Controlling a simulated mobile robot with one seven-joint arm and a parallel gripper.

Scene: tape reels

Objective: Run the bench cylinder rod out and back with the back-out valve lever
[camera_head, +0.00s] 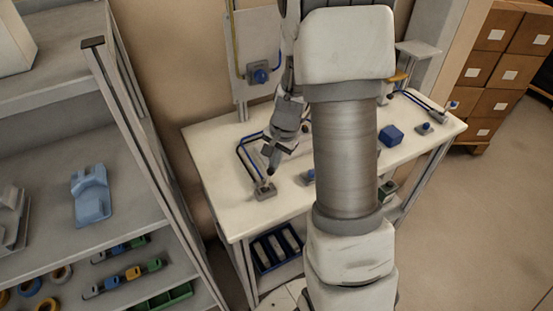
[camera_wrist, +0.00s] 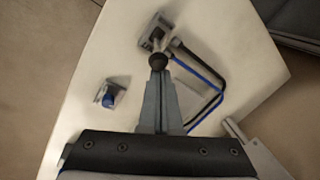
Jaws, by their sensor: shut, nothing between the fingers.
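A valve with a grey base (camera_head: 265,192) stands at the left front of the pale bench. The same valve (camera_wrist: 160,30) is at the top of the wrist view, its lever ending in a round black knob (camera_wrist: 157,62). My gripper (camera_head: 272,166) points down just above the valve. In the wrist view its fingers (camera_wrist: 158,74) are together and empty, their tips at the knob. I cannot tell whether they touch it. Dark and blue lines (camera_wrist: 208,78) run from the valve. I cannot make out the cylinder and rod for certain; my arm hides the middle of the bench.
A small blue-knobbed fitting (camera_wrist: 109,97) sits left of the fingers. An upright panel (camera_head: 258,45) is behind. A grey shelf rack (camera_head: 130,110) stands at left.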

